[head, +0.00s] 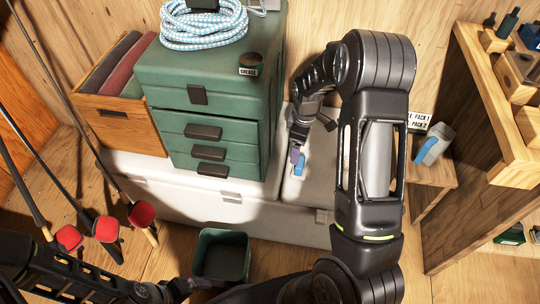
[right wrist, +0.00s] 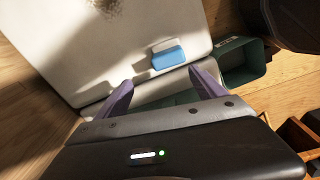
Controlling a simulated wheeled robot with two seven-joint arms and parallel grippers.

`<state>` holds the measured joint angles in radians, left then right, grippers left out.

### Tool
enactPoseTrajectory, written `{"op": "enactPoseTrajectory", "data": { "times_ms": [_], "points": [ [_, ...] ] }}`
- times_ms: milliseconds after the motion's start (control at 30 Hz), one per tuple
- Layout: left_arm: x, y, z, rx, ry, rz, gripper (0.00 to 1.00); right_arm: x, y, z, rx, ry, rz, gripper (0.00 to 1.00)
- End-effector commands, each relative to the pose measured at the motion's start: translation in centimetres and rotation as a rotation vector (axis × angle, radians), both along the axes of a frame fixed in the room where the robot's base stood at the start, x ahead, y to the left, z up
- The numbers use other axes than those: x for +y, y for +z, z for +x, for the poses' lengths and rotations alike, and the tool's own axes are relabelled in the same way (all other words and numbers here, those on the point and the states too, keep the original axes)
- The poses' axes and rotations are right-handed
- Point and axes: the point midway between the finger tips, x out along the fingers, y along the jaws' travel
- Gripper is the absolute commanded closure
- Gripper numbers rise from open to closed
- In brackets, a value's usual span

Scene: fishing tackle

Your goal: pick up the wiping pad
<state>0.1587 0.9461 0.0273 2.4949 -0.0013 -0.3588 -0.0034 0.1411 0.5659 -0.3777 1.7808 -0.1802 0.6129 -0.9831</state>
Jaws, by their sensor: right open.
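The wiping pad, blue with a pale white side, lies on the white chest's lid. In the right wrist view the pad (right wrist: 168,58) is just beyond the fingertips, roughly in line with the gap between them. In the head view it (head: 299,166) shows beside the purple fingers. My right gripper (right wrist: 163,88) is open and empty, pointing toward the pad and apart from it; it also shows in the head view (head: 295,154). My left gripper (head: 184,288) is low in the head view, near the green bin; its jaws are too unclear to judge.
The white chest (head: 240,205) carries a green drawer cabinet (head: 210,105) left of the pad. A green bin (head: 222,257) stands on the floor in front. Rods with red ends (head: 107,230) lean at left. A stool (head: 430,175) and wooden shelving (head: 490,110) stand at right.

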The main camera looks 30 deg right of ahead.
Motion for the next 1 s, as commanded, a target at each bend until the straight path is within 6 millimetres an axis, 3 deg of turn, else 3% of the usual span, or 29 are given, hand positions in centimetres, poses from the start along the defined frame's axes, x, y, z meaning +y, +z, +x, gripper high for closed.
{"op": "enactPoseTrajectory", "data": {
  "times_ms": [200, 533, 800, 1000],
  "points": [
    [0.0, 0.0, -0.1, 0.001, -0.002, 0.000, 0.10, 0.4, 0.0, -1.6, 0.067, 0.129, 0.015, 0.20],
    [0.0, 0.0, 0.0, 0.001, -0.001, 0.000, 0.10, 0.5, -0.2, -1.6, 0.067, 0.140, 0.015, 0.20],
    [0.0, -0.5, 0.0, 0.001, 0.000, 0.000, 0.10, 0.5, -2.6, -1.6, 0.067, 0.138, 0.015, 0.20],
    [0.0, -0.4, 0.0, 0.001, 0.000, 0.000, 0.10, 0.5, -2.7, -1.6, 0.066, 0.138, 0.015, 0.20]
  ]
}}
